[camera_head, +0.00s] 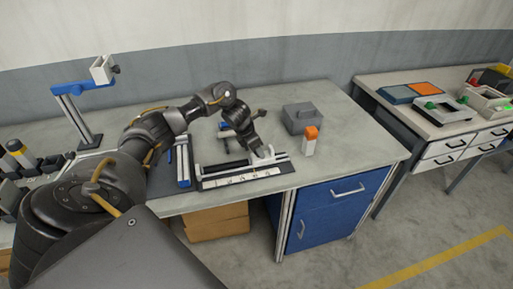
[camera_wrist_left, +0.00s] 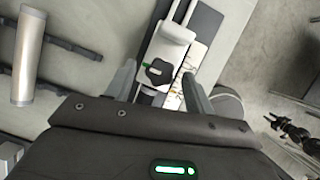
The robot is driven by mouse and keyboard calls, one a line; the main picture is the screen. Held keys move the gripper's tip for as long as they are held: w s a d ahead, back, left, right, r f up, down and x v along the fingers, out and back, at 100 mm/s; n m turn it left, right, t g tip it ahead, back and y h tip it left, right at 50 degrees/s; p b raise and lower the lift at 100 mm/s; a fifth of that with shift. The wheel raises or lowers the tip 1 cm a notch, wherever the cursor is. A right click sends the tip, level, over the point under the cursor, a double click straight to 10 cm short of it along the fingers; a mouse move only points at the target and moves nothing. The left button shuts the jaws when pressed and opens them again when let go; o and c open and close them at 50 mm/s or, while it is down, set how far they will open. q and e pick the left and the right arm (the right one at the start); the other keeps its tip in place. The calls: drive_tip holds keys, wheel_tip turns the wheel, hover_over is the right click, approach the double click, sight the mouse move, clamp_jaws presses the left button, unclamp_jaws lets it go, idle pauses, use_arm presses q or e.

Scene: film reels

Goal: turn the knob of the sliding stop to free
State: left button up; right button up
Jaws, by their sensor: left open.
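The sliding stop (camera_head: 266,154) is a pale block on a dark rail with a white scale strip (camera_head: 242,177) near the table's front edge. In the left wrist view the stop (camera_wrist_left: 172,36) carries a dark lobed knob (camera_wrist_left: 158,72), with a green mark at its left side. My left gripper (camera_head: 262,151) reaches down over the stop. In the wrist view its fingers (camera_wrist_left: 160,85) are open, one on each side of the knob, with gaps visible. I cannot tell how deep they reach. The knob is too small to make out in the head view.
A grey box (camera_head: 303,118) and an orange-topped white block (camera_head: 310,142) stand right of the rail. A blue-edged part (camera_head: 183,165) lies left of it, and a blue stand (camera_head: 80,110) is farther left. Another table with trays is at right.

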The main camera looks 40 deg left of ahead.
use_arm(q)
drive_tip(key=c, duration=1)
drive_tip(key=shift+o, duration=0.2)
